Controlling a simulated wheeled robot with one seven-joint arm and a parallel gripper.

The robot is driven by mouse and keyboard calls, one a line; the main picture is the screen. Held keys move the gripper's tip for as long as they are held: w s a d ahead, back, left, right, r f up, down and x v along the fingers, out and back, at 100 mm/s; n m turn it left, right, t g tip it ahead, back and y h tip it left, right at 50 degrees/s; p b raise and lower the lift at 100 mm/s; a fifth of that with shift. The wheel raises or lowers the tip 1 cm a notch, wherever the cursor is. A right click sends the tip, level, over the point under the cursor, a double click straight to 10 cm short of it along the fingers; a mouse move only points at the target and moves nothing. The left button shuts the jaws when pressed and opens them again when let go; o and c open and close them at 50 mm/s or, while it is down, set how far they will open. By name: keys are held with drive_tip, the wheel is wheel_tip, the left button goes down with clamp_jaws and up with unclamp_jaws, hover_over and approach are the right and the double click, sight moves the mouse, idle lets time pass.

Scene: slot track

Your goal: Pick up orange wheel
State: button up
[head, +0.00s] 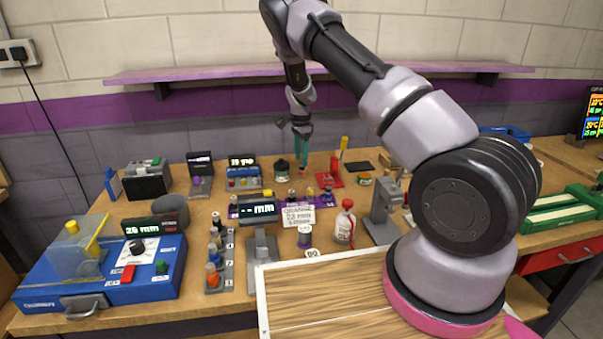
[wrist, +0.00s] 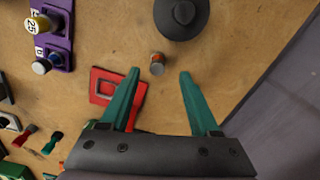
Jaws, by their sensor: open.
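A small round orange piece with a greyish top (wrist: 157,63), which looks like the orange wheel, stands on the wooden table in the wrist view. My gripper (wrist: 160,74) is open and points down above it, one teal finger on each side. The piece appears just beyond the fingertips, between their lines, and nothing is held. In the head view my gripper (head: 302,150) is over the back middle of the table. A small orange spot (head: 302,171) shows just below the fingers there, too small to make out clearly.
A dark round object (wrist: 182,15) stands close beyond the piece. A red plate (wrist: 103,84) lies beside the left finger. A purple rack (wrist: 56,50) is at upper left. In the head view, a numbered grey rack (head: 227,270) holds several small pieces, one orange.

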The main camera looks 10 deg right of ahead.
sight(302, 168)
wheel_tip(302, 168, down, 5)
drive_tip(key=shift+s+f, duration=0.1)
drive_tip(key=shift+s, duration=0.05)
clamp_jaws()
